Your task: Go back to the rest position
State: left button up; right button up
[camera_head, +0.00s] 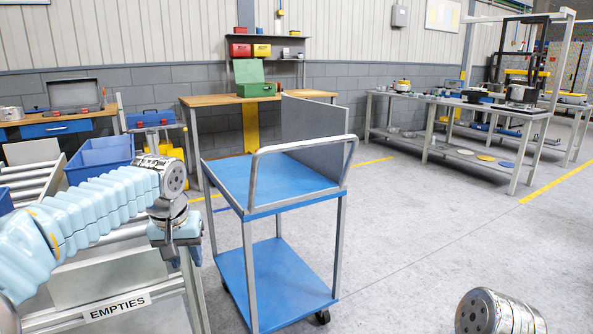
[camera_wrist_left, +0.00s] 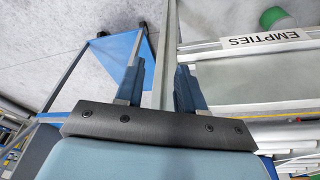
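My left arm comes in from the left with its gripper (camera_head: 176,238) pointing down over the right end of the rack labelled EMPTIES (camera_head: 118,306). In the left wrist view the two fingers (camera_wrist_left: 158,84) stand apart, with no loose object between them. A grey post of the rack (camera_wrist_left: 165,50) shows between the fingers; whether it touches them I cannot tell. My right gripper is out of view; only a metallic joint, seemingly of my right arm, shows at the bottom right of the head view.
A blue two-shelf cart (camera_head: 290,185) stands just right of the left gripper, its shelves empty. A blue bin (camera_head: 100,158) is on the rack. A workbench with a green box (camera_head: 254,88) is behind. Floor right of the cart (camera_head: 420,220) is clear.

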pick_arm(q)
jog(key=s+d+f+m+g+h, duration=0.1)
jog(key=d+f, duration=0.2)
jog(key=f, duration=0.7)
jog(key=s+d+f+h, duration=0.1)
jog(key=d+f, duration=0.2)
jog(key=f, duration=0.7)
jog(key=s+d+f+m+g+h, duration=0.1)
jog(key=d+f, duration=0.2)
jog(key=f, duration=0.6)
jog(key=s+d+f+n, duration=0.1)
jog(key=s+f, duration=0.8)
jog(key=s, duration=0.1)
jog(key=s+d+f+n+h, duration=0.1)
jog(key=s+d+f, duration=0.1)
jog(key=s+f, duration=0.6)
jog(key=s, duration=0.3)
jog(key=shift+s+d+f, duration=0.25)
jog(key=shift+f, duration=0.15)
